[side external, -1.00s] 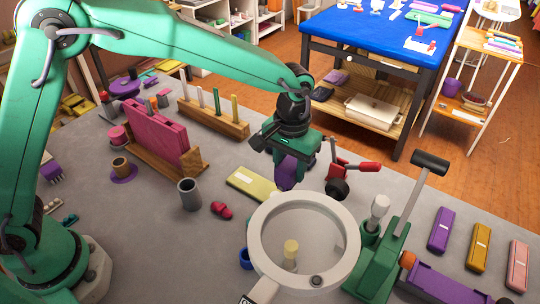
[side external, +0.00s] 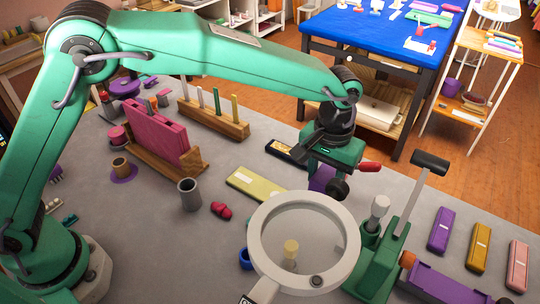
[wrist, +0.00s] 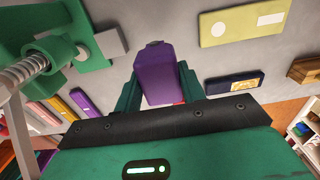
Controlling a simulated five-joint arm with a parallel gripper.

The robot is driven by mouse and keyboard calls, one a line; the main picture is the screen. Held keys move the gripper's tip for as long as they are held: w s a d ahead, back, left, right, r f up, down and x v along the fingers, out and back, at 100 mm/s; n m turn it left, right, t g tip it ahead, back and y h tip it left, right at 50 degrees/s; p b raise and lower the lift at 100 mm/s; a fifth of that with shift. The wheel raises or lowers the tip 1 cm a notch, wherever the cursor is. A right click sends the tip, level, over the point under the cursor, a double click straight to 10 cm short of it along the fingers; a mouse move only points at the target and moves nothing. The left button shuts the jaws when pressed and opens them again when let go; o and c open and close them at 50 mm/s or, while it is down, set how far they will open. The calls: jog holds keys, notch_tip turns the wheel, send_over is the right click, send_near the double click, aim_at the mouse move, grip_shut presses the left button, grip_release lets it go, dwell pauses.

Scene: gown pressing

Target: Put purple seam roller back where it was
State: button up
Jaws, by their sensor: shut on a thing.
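My gripper (side external: 322,172) is shut on a purple block-like thing, the purple seam roller (wrist: 157,72), which also shows below the fingers in the side view (side external: 320,179). In the wrist view it stands out between the two green fingers (wrist: 156,92). No wheel shows on it.
A red-handled tool (side external: 369,167) with a black wheel is close beside my gripper, partly hidden. The magnifier ring (side external: 256,240) and green press (side external: 376,262) stand in front. A dark labelled case (side external: 288,152) and yellow-green case (side external: 255,185) lie left.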

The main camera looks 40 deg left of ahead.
aim_at(325, 175)
jog(key=shift+f, duration=4.45)
jog(key=o, duration=1)
jog(key=shift+f, duration=0.15)
jog(key=shift+o, duration=0.2)
notch_tip(325, 175, up, 12)
jog(key=shift+r, duration=0.2)
